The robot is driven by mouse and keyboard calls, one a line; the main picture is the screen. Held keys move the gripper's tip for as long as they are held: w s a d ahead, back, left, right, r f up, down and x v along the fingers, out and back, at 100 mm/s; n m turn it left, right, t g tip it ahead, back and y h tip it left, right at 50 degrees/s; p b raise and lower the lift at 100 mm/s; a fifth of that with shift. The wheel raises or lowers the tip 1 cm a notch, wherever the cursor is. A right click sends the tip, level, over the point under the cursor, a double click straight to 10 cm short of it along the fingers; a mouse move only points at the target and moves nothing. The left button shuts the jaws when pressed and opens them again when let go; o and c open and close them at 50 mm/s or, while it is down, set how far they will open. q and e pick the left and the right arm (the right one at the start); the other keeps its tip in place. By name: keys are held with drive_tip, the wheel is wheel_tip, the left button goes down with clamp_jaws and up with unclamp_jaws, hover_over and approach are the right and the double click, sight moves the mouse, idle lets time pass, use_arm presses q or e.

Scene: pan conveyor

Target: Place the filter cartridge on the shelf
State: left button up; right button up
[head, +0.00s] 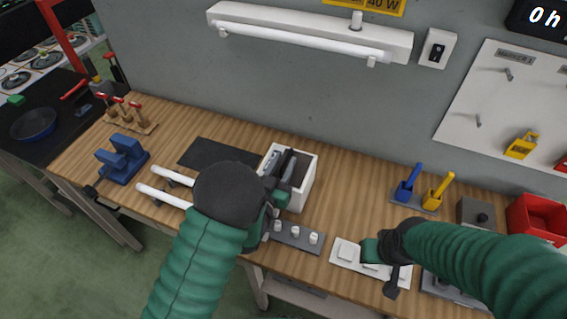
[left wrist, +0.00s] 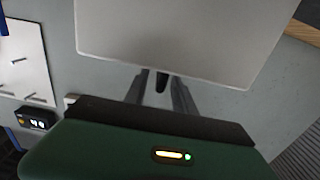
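A white box-shaped item (head: 308,183) with a dark top opening is at the middle of the bench, probably the filter cartridge. My left gripper (head: 283,165) is over it, its grey fingers overlapping the top. In the left wrist view a large pale panel (left wrist: 175,40) is close to the camera and hides the fingertips, so I cannot tell whether they grip it. My right gripper (head: 372,252) is low over a white panel (head: 345,253) at the bench front; its fingers are not clear. A lower shelf board (head: 300,293) shows under the bench.
The wooden bench (head: 340,200) has clear room right of the white item. A dark mat (head: 215,152) and white rods (head: 160,195) are left. A grey block with knobs (head: 295,236) is in front. Blue and yellow handles (head: 407,185) and a red bin (head: 535,218) are right.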

use_arm(q)
drive_tip(key=p+v, duration=0.1)
drive_tip(key=v, duration=1.1)
